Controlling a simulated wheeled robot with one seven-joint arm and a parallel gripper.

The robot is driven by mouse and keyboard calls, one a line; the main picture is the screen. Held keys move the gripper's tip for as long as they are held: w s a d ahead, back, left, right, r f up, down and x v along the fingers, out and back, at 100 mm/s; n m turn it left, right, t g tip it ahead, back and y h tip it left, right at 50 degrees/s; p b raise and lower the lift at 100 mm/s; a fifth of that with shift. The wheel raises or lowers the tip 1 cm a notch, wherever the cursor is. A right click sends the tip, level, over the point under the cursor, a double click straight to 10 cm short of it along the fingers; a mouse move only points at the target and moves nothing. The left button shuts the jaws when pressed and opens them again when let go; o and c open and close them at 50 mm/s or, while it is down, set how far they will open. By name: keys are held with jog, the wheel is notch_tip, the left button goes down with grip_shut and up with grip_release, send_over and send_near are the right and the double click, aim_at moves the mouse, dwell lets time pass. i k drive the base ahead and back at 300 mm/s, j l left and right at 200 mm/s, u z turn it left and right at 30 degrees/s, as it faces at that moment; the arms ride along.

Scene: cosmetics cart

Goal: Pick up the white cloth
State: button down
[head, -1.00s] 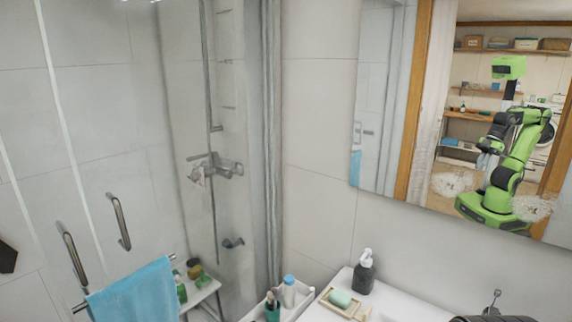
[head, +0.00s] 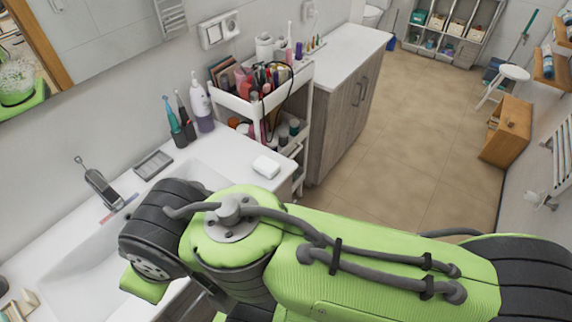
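A small white item (head: 266,166) with rounded edges lies on the front part of the white sink counter, near its right end. It could be a folded white cloth or a bar of soap; I cannot tell which. No other white cloth is plain to see. My green and black arm crosses the lower half of the view, in front of the counter and sink. My gripper is not in view, so what it holds does not show.
A white cosmetics cart (head: 236,106), full of bottles and tools, stands between the sink counter (head: 222,152) and a wooden cabinet (head: 340,115). A lotion bottle (head: 201,105) stands by the wall. Tan floor (head: 415,125) is clear at right, with a stool (head: 513,73) beyond.

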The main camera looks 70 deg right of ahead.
aim_at(267, 167)
jog(key=l+z, duration=0.2)
jog(key=z, duration=1.95)
jog(key=u, duration=1.7)
jog(key=k+l+z, duration=0.1)
jog(key=z, duration=0.3)
jog(key=k+l+z, duration=0.1)
jog(key=l+z, duration=0.15)
jog(key=z, duration=0.15)
jog(key=l+z, duration=0.2)
jog(key=z, duration=0.2)
